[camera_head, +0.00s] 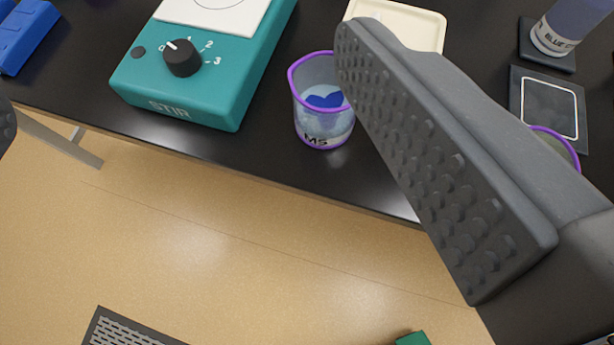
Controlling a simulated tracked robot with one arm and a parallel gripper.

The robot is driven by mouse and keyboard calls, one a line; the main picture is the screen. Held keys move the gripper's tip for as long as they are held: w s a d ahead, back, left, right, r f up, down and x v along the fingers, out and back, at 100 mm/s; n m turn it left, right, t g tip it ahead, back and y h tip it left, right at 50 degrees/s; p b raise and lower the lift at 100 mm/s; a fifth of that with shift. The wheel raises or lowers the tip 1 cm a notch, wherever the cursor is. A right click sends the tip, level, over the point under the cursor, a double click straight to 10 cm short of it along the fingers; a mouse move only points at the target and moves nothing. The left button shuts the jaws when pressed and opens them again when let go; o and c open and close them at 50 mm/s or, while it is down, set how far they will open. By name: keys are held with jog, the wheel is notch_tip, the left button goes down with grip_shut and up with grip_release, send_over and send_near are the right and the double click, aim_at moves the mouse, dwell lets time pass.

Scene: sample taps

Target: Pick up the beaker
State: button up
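A clear beaker (322,125) with a purple rim and a dark label reading "MS" stands upright near the front edge of the black bench. Something blue shows inside it. My gripper (180,85) is open and empty. Its right finger is large in front, its tip overlapping the beaker's right side in the picture; I cannot tell whether they touch. Only a bit of the left finger shows at the left edge. A second purple-rimmed vessel (562,143) is mostly hidden behind the right finger.
A teal stirrer (190,95) with a black knob stands left of the beaker. A cream tray (425,22) lies behind. A labelled bottle (572,28) and a dark square pad (550,102) are at right. A blue object (25,30) is at the far left.

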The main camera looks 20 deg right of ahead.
aim_at(328, 121)
jog(key=d+f+m+h+b, duration=0.25)
jog(key=d+f+h, duration=0.2)
jog(key=f, duration=1.05)
jog(key=shift+n+g+y, duration=0.3)
jog(key=shift+n+y, duration=0.05)
jog(key=shift+y, duration=0.1)
jog(key=b+x, duration=0.1)
jog(key=x, duration=0.1)
jog(key=b+x, duration=0.1)
jog(key=x, duration=0.2)
jog(key=d+x, duration=0.1)
jog(key=x, duration=0.2)
jog(key=shift+b, duration=0.4)
jog(key=x, duration=0.1)
jog(key=b+x, duration=0.1)
jog(key=x, duration=0.2)
jog(key=shift+w+a+f, duration=0.15)
jog(key=shift+w+f, duration=0.1)
jog(key=shift+w, duration=0.3)
jog(key=c, duration=1.1)
